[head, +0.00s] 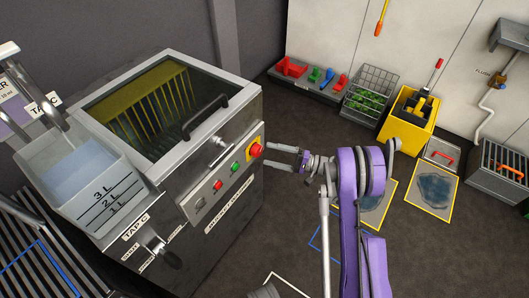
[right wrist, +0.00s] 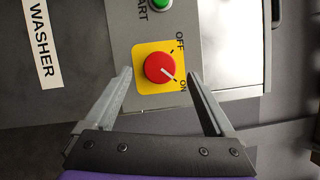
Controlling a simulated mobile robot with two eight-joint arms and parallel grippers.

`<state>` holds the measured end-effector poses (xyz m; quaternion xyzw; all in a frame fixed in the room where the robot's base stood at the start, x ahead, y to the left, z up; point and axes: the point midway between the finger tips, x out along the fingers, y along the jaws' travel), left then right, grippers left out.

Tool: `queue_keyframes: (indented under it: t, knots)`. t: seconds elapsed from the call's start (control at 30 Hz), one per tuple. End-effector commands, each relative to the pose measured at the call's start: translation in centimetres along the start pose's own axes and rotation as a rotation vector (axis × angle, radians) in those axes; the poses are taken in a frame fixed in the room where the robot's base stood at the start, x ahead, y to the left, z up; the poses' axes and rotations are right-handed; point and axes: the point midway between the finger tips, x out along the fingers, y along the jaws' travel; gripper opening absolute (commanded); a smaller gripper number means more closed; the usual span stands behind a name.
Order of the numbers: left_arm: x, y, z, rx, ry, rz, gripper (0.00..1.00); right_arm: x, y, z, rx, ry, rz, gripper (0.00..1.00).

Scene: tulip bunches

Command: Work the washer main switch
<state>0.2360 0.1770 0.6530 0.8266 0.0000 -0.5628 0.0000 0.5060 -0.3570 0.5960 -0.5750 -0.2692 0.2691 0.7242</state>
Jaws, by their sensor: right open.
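The washer (head: 215,200) stands at the left in the head view, a metal cabinet with a glass lid. Its main switch (head: 255,150) is a red knob on a yellow plate at the right end of the front panel. My right gripper (head: 271,151) is open in front of the switch. In the right wrist view its fingertips (right wrist: 160,74) are on either side of the knob, with gaps visible. Contact cannot be told. My left gripper is not in view.
A green START button (right wrist: 160,4) and a red button (head: 217,185) share the panel. A measuring tank (head: 95,205) and a tap lever (head: 160,250) are at the left. A wire basket (head: 370,90) and yellow bucket (head: 410,120) stand by the back wall.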

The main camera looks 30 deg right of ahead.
Motion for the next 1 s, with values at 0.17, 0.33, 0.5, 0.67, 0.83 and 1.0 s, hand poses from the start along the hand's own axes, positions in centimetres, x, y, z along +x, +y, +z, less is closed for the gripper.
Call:
queue_keyframes:
  t: [0.17,0.33,0.5,0.67,0.83,1.0]
  knots:
    - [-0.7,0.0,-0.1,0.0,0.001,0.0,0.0,-3.9,-0.1,-0.1,0.0,0.003,0.0,0.89]
    - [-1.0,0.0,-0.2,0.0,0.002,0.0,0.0,-6.3,-0.1,0.0,0.0,0.003,0.0,0.89]
    - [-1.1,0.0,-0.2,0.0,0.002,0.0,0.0,-7.1,0.0,0.0,0.001,0.0,0.0,0.89]
    - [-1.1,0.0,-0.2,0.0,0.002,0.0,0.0,-7.1,0.0,0.0,0.001,0.0,0.0,0.89]
    - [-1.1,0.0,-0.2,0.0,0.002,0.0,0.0,-7.1,0.0,0.0,0.001,0.0,0.0,0.89]
    - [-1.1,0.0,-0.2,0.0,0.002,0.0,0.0,-7.1,0.0,0.0,0.001,0.0,0.0,0.89]
